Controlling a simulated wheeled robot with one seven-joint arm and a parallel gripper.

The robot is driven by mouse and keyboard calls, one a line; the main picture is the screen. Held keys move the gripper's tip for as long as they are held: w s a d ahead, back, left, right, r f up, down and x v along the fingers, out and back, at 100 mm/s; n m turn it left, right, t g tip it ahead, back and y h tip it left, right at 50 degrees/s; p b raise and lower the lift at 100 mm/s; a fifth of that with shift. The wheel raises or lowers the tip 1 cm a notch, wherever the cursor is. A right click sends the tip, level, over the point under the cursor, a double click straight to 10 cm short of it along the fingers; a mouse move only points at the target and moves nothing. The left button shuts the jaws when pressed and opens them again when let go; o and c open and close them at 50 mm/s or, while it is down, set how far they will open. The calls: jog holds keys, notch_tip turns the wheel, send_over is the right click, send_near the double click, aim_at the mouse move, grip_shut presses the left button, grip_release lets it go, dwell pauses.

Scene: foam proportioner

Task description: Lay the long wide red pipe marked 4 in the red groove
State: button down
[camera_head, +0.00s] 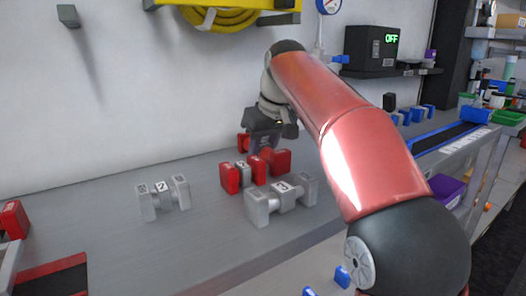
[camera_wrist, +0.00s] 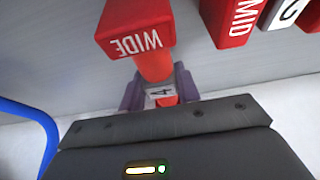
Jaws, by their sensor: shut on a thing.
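The wide red pipe marked 4 (camera_head: 281,160) is at the back of the grey bench, with a big red block at each end. In the wrist view its near block reads WIDE (camera_wrist: 135,30), and the 4 label (camera_wrist: 160,93) sits between my fingers. My gripper (camera_head: 263,143) is shut on its middle from above; it also shows in the wrist view (camera_wrist: 160,90). Whether the pipe touches the bench is unclear. A flat red strip (camera_head: 55,280) at the lower left may be the red groove; it is cut off by the frame.
A red pipe with a MID block (camera_wrist: 237,18) lies close beside the held pipe; it also shows in the head view (camera_head: 230,178). A grey pipe marked 3 (camera_head: 283,197) stands in front, another grey pipe (camera_head: 163,196) to the left. The bench's left middle is clear.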

jog(key=c, duration=1)
grip_release()
